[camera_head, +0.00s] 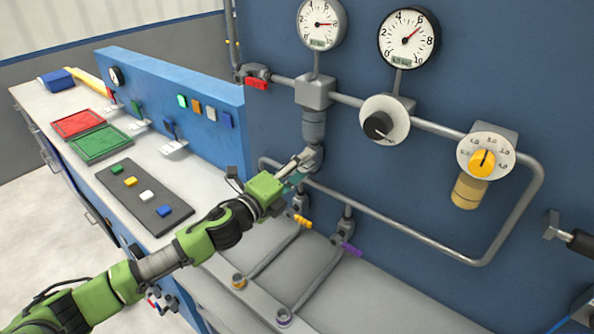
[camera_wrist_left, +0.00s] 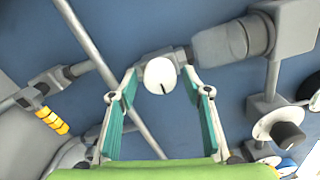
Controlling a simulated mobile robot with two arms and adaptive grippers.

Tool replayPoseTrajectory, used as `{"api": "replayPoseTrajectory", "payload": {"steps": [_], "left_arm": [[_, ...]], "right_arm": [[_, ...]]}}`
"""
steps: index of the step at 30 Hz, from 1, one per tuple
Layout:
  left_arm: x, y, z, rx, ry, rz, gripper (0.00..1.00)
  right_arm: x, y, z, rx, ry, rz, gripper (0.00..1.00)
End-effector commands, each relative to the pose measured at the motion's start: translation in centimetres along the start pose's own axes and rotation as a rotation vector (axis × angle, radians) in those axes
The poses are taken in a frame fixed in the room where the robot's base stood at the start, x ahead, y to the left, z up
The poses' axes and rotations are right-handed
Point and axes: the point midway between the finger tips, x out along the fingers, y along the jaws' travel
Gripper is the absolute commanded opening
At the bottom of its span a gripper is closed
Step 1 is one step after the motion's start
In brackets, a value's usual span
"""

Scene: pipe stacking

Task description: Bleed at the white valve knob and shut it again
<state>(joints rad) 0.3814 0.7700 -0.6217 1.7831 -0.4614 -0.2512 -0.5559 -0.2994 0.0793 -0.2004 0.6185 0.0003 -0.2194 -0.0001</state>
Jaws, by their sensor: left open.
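The white valve knob (camera_wrist_left: 160,76) is a round white disc with a short dark mark near its lower edge. It sits on a grey fitting below the thick grey cylinder (camera_head: 314,124) in the pipe run. In the head view the knob is hidden by my left gripper (camera_head: 299,165), which reaches up to that fitting. In the left wrist view my left gripper (camera_wrist_left: 159,82) is open, with a teal finger on each side of the knob. Gaps show between the fingers and the disc, and I see no clear contact. My right gripper is not in view.
Two gauges (camera_head: 408,38) hang above the pipe. A black knob (camera_head: 378,125) and a yellow knob (camera_head: 482,163) sit to the right. Below are an orange handle (camera_head: 302,221) and a purple handle (camera_head: 351,249). A red handle (camera_head: 256,83) is at upper left.

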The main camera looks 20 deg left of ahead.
Motion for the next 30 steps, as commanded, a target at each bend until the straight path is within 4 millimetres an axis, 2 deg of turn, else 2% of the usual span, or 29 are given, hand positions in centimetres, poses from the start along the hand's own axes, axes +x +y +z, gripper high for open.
{"api": "replayPoseTrajectory", "payload": {"steps": [5,19,24,30], "left_arm": [[-1.5,0.2,0.0,0.0,0.0,0.003,0.45],[-9.3,0.2,-0.1,0.0,0.003,0.004,0.45],[-11.0,0.2,-0.1,-0.001,0.0,0.003,0.45],[-11.9,0.1,-0.1,0.001,0.001,0.001,0.45]], "right_arm": [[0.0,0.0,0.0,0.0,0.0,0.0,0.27],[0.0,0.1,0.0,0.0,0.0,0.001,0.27],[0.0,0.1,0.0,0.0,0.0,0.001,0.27],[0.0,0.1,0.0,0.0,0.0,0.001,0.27]]}}
